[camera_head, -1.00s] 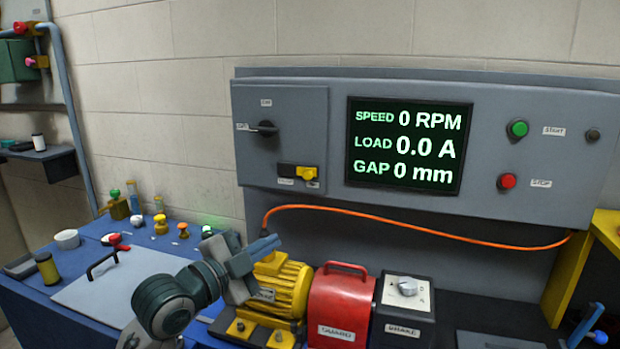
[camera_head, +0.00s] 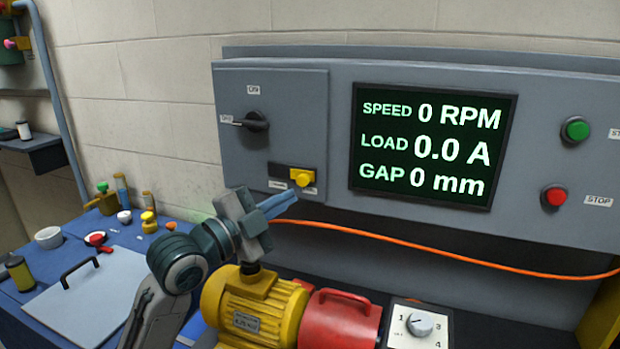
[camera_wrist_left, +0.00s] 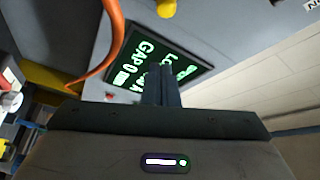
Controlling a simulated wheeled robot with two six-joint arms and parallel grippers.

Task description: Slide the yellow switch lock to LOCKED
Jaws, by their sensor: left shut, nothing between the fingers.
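The yellow switch lock (camera_head: 302,178) sits at the right end of its dark slot on the grey panel box (camera_head: 228,92), below the black rotary switch (camera_head: 256,121). Small labels lie under the slot, too small to read. My left gripper (camera_head: 290,199) is shut and empty, its blue fingers pointing right, just below the lock in the picture; I cannot tell the depth gap, and no contact shows. In the left wrist view the shut fingers (camera_wrist_left: 161,84) point toward the panel, and a yellow knob (camera_wrist_left: 166,8), likely the lock, shows at the top edge. My right gripper is out of view.
A yellow motor (camera_head: 250,305) and a red guard (camera_head: 343,318) stand below my left gripper. An orange cable (camera_head: 420,245) runs under the panel. The display (camera_head: 428,148) and green (camera_head: 576,129) and red (camera_head: 554,196) buttons are to the right.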

